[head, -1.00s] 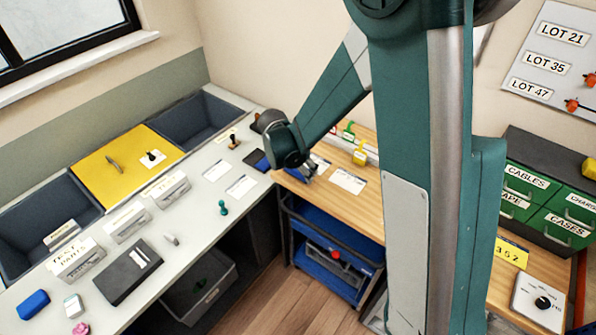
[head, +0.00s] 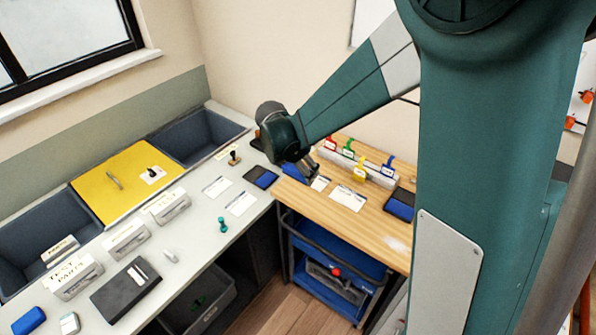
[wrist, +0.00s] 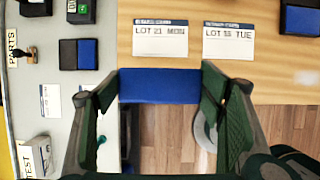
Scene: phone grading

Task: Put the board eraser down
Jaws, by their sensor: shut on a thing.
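The board eraser (wrist: 160,86), a blue block, is between my gripper's fingers (wrist: 160,92) in the wrist view, with both fingers against its ends. My gripper (head: 305,170) is shut on it. In the wrist view the eraser overlaps the front edge of the wooden table (wrist: 270,75), with floor showing below it. In the head view my gripper is over the left end of that table, near the corner with the grey counter.
Two lot cards (wrist: 160,38) (wrist: 228,40) lie on the wooden table beyond the eraser. A blue-and-black pad (wrist: 300,20) lies at its right, another (wrist: 78,55) on the counter. A tag rack (head: 360,170) stands at the back. Bare wood (head: 365,222) shows at the front.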

